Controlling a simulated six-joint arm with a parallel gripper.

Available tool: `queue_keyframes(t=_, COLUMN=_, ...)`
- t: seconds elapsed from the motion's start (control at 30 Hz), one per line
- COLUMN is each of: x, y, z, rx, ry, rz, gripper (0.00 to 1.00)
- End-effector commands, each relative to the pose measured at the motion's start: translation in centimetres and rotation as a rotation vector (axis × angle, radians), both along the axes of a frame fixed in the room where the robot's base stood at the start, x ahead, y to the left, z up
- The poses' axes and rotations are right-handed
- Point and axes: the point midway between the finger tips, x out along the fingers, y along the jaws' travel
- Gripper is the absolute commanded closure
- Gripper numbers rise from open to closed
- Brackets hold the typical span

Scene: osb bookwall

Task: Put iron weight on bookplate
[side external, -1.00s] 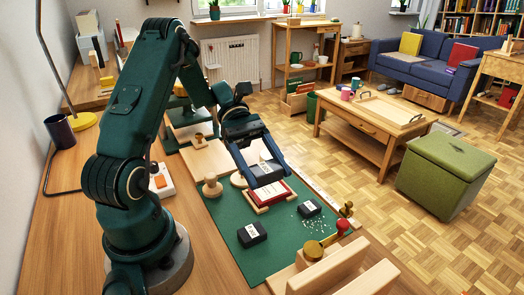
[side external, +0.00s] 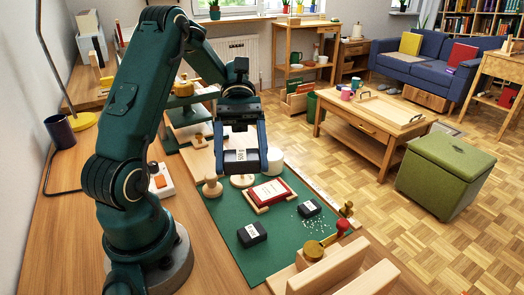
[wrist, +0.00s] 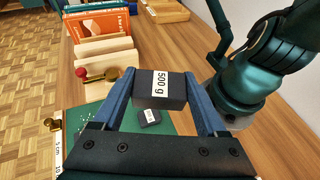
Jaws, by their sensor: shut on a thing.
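My gripper (side external: 242,166) is shut on a black iron weight (side external: 236,157) and holds it raised over the far part of the green mat. In the wrist view the held weight (wrist: 160,88) shows a white "500 g" label between the blue fingers. A red-bordered white plate (side external: 270,191), which looks like the bookplate, lies on a wooden support on the mat, lower and to the right of my gripper. Two other black labelled weights, one at the front (side external: 252,235) and one at the right (side external: 309,208), lie on the mat. The bookplate is not visible in the wrist view.
The green mat (side external: 225,220) has a wooden knob (side external: 212,187), a pale round disc (side external: 242,181) and a white cylinder (side external: 271,163) near my gripper. A brass-headed tool with a red knob (side external: 342,225) and wooden blocks (side external: 330,268) stand at the front right. White crumbs lie beside the right weight.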

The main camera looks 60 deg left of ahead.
Motion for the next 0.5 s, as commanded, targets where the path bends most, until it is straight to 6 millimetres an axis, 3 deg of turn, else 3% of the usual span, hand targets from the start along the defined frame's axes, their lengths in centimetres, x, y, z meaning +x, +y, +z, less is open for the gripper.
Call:
queue_keyframes(t=0.13, x=-3.0, y=-0.1, z=-1.5, rx=-0.004, ry=0.004, rz=-0.294, gripper=1.0)
queue_keyframes(t=0.27, x=-5.8, y=1.1, z=-2.6, rx=-0.003, ry=0.003, rz=-0.625, gripper=1.0)
queue_keyframes(t=0.5, x=-8.4, y=6.1, z=-3.1, rx=0.0, ry=0.002, rz=-1.311, gripper=1.0)
